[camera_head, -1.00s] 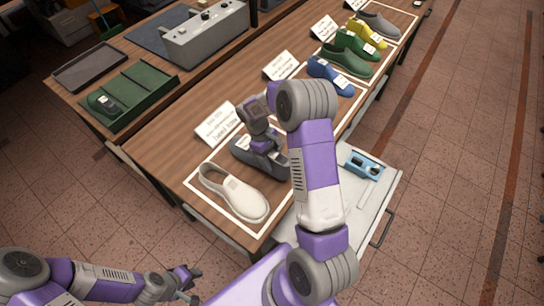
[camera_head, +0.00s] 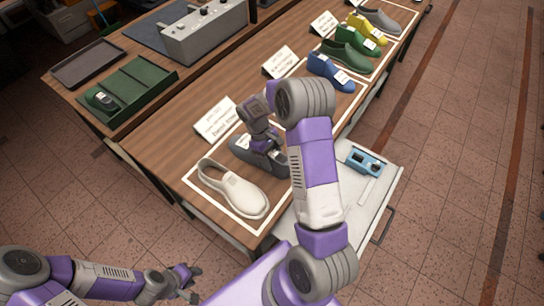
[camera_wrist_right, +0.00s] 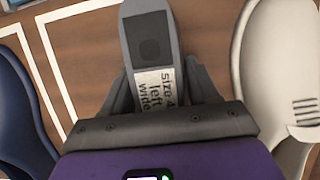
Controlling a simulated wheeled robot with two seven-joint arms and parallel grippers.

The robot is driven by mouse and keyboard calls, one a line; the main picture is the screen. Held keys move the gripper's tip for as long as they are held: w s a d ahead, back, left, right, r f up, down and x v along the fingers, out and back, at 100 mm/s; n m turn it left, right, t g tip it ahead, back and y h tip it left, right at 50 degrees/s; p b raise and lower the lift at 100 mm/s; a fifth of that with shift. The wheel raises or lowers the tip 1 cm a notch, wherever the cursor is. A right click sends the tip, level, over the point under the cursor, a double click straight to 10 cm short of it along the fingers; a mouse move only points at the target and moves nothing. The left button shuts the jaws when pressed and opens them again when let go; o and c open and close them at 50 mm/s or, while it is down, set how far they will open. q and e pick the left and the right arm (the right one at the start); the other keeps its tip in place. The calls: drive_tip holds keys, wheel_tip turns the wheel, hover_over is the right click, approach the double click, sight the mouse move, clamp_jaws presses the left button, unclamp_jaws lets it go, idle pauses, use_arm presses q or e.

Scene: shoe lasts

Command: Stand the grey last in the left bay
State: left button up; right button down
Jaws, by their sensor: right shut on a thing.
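A dark grey last (camera_head: 272,160) is inside the near white outline on the table, beside the cream last. My right gripper (camera_head: 262,143) is over it from above. In the right wrist view the jaws (camera_wrist_right: 165,90) are shut on the grey last (camera_wrist_right: 150,35), one finger on each side; its label reads "size 4 left wide". Whether it touches the table is unclear. My left gripper (camera_head: 189,282) appears open and empty at the bottom left, off the table.
The cream last (camera_head: 235,188) lies close beside the grey one. Blue (camera_head: 330,72), green (camera_head: 347,55), yellow and light grey (camera_head: 380,20) lasts lie farther along. Label cards (camera_head: 215,118) stand behind. A grey control box (camera_head: 203,35) and dark tray (camera_head: 90,63) are at the back.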

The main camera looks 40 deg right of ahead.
drive_tip(key=shift+f, duration=0.1)
drive_tip(key=shift+c, duration=1)
unclamp_jaws()
drive_tip(key=v, duration=0.7)
drive_tip(key=shift+w+r, duration=0.1)
drive_tip(key=shift+r, duration=0.2)
